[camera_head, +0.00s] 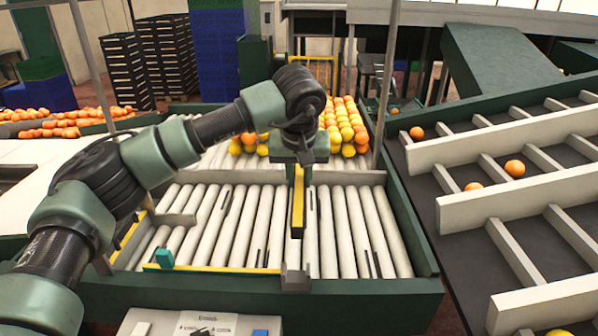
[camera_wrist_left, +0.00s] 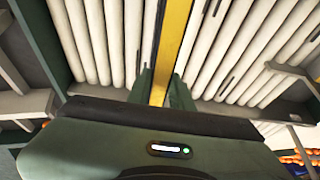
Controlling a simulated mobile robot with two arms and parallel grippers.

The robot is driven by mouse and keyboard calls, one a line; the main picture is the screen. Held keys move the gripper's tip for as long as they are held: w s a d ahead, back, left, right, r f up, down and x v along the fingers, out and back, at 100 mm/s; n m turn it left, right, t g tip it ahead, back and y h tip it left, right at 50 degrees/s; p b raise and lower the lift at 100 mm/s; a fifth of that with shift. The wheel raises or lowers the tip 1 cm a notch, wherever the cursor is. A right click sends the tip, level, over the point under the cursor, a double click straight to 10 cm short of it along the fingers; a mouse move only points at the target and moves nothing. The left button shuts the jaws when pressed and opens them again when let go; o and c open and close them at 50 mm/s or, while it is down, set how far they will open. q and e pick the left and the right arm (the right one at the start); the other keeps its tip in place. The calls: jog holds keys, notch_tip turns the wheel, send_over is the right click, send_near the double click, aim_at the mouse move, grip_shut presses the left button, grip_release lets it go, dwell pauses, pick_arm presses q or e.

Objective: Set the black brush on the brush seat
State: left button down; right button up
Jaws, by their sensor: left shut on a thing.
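My left gripper (camera_head: 300,168) points down over the roller bed. It is shut on a long, narrow bar with a yellow top and a black side, which I take to be the black brush (camera_head: 298,205). In the left wrist view its yellow strip (camera_wrist_left: 173,45) runs between the green fingers (camera_wrist_left: 163,92). The brush lies lengthwise along the rollers; I cannot tell whether it touches them. A grey block (camera_head: 295,281) at the front rim and a grey bracket (camera_head: 176,219) at the left may belong to the brush seat; which one is unclear. My right gripper is not in view.
White rollers (camera_head: 345,235) fill the green-framed bed (camera_head: 415,240). A yellow strip (camera_head: 220,270) and a teal block (camera_head: 165,258) sit at its front edge. Oranges and yellow fruit (camera_head: 345,125) lie behind the bed. A sloped divided chute (camera_head: 520,200) stands at the right.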

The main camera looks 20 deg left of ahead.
pick_arm(q)
jog(key=shift+s+f, duration=0.15)
jog(key=shift+f, duration=0.3)
jog(key=shift+a+f+b, duration=0.15)
jog(key=shift+f+b, duration=1.8)
jog(key=shift+f, duration=0.7)
jog(key=shift+f, duration=0.25)
jog(key=shift+f+b, duration=0.4)
jog(key=shift+b, duration=0.1)
jog(key=shift+f, duration=0.25)
jog(key=shift+f+b, duration=0.35)
jog(key=shift+b, duration=0.1)
